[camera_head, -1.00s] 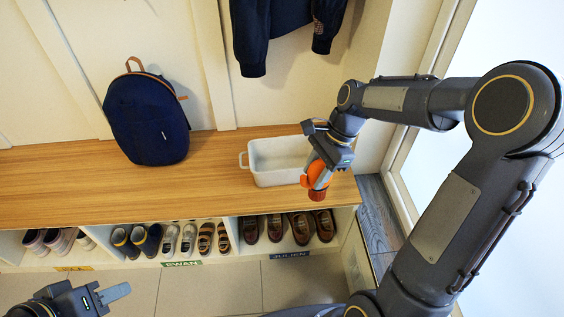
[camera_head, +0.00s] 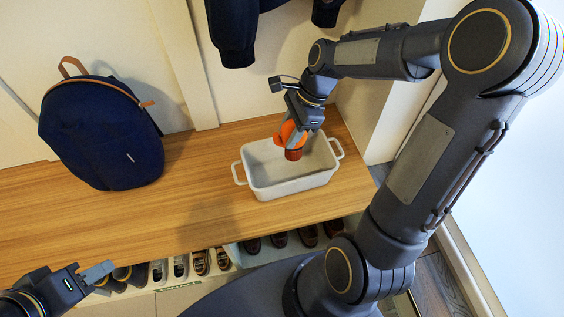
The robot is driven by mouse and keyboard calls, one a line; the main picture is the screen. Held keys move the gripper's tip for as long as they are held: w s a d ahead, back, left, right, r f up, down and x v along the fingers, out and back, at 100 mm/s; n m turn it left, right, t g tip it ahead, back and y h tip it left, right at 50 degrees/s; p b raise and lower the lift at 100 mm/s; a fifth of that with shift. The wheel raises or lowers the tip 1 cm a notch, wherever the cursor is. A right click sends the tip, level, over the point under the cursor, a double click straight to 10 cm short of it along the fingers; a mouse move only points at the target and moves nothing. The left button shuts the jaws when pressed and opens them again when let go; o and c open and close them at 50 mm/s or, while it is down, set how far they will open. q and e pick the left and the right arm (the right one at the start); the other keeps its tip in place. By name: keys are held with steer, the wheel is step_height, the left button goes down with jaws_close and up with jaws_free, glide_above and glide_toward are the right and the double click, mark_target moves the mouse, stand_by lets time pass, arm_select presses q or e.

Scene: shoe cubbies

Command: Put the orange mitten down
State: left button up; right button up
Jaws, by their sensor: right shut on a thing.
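The orange mitten (camera_head: 293,154) with a darker brown-red cuff is held in my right gripper (camera_head: 294,138), which is shut on it. The mitten is over the inside of a white basket (camera_head: 292,188) with two side handles, standing on the wooden bench top. I cannot tell exactly how high the mitten is above the basket floor. The fingers partly hide the mitten. My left gripper (camera_head: 98,272) is at the lower left, in front of the bench and away from the basket. Its fingers appear as one pale block, so its opening is unclear.
A navy backpack (camera_head: 103,132) stands on the bench (camera_head: 190,199) at the left. A dark jacket (camera_head: 232,30) hangs above. Shoes (camera_head: 201,262) fill cubbies below the bench front. The bench between backpack and basket is clear.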

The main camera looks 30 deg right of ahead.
step_height(320, 180, down, 10)
steer(key=b, duration=0.3)
steer(key=shift+r+b, duration=0.2)
steer(key=shift+b, duration=0.2)
steer(key=shift+f, duration=0.1)
steer(key=o, duration=1)
steer(key=shift+c, duration=0.2)
